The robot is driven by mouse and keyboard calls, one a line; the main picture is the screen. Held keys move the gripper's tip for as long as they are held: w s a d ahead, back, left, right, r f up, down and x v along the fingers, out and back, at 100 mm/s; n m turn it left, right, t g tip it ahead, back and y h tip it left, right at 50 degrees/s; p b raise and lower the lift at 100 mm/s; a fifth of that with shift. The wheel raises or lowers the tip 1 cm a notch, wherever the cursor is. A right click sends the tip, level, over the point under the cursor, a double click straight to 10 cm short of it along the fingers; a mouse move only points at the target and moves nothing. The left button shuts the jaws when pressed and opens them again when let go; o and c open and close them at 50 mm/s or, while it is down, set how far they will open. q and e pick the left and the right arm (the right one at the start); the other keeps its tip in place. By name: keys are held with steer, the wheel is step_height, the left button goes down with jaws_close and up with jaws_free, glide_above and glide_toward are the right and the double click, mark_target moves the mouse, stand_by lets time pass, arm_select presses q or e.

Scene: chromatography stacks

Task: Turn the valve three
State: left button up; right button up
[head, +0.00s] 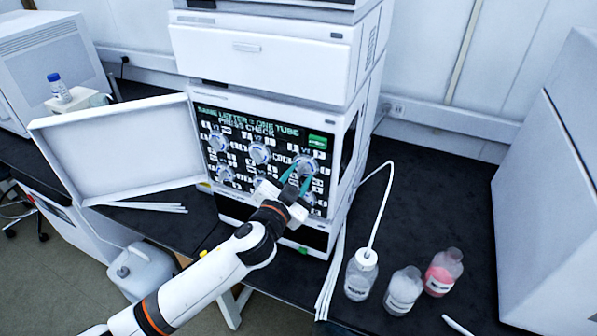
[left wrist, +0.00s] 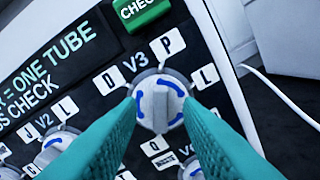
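Valve three is a round grey-white knob with blue arc marks, under the label V3 on the dark panel; it shows in the head view (head: 305,162) and in the left wrist view (left wrist: 161,101). My left gripper (head: 296,180) has teal fingers pointing at this knob. In the left wrist view the fingertips (left wrist: 160,104) are apart, one at each side of the knob. I cannot tell whether they touch it. Letter tiles P, D, L and Q surround the knob. My right gripper is not in view.
Other valve knobs, including V2 (head: 261,153), sit close by on the panel. A green check button (head: 318,142) is above valve three. An open white door (head: 118,150) stands at the left. Bottles, one with a tube (head: 361,277), stand on the bench at right.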

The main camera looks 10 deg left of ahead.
arm_select(q)
steer(key=shift+w+d, duration=0.15)
steer(key=shift+w, duration=0.15)
jaws_close()
